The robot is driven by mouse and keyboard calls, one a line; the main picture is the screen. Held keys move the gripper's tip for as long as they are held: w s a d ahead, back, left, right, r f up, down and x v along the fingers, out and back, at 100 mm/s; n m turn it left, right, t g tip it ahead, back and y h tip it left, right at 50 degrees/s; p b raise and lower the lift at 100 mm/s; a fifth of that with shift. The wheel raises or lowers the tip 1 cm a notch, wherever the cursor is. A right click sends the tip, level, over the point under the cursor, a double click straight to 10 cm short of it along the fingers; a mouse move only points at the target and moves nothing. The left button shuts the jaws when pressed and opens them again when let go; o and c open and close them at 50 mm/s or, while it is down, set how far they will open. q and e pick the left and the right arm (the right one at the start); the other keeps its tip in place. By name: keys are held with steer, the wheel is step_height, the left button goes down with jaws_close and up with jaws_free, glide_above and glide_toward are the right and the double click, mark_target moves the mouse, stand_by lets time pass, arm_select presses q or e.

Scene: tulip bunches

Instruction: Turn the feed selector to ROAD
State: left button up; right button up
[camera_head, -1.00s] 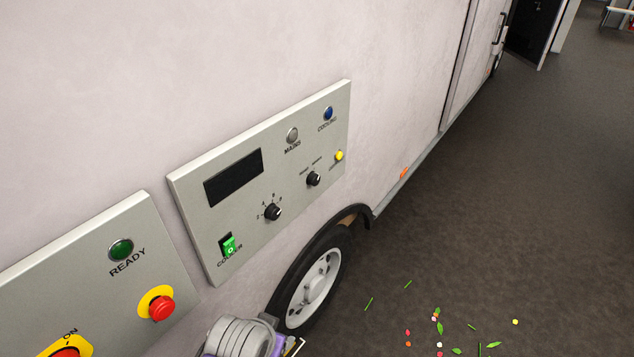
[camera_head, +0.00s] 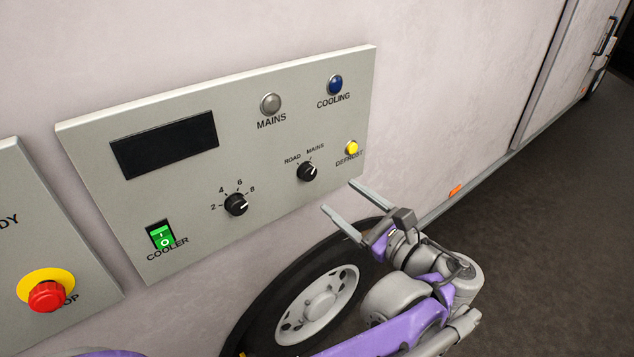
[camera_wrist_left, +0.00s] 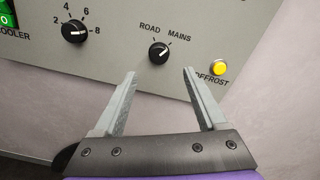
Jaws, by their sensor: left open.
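The feed selector (camera_head: 307,171) is a small black knob on the grey panel, with ROAD marked at its upper left and MAINS at its upper right. In the left wrist view the knob (camera_wrist_left: 158,52) has its white pointer line towards MAINS. My left gripper (camera_head: 340,197) is open and empty, below and right of the knob in the head view. In the left wrist view its fingertips (camera_wrist_left: 159,73) lie apart, with the knob showing between and just beyond them. The knob looks untouched. My right gripper is not in view.
The grey panel (camera_head: 95,150) also carries a numbered black knob (camera_head: 236,204), a yellow DEFROST button (camera_head: 351,148), a green COOLER switch (camera_head: 162,236) and a dark display. A red stop button (camera_head: 46,296) sits on the left panel. A wheel (camera_head: 318,305) is below.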

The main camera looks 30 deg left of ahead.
mark_target(311, 175)
arm_select(q)
steer(key=x, duration=0.9)
steer(key=shift+s, duration=0.1)
jaws_close()
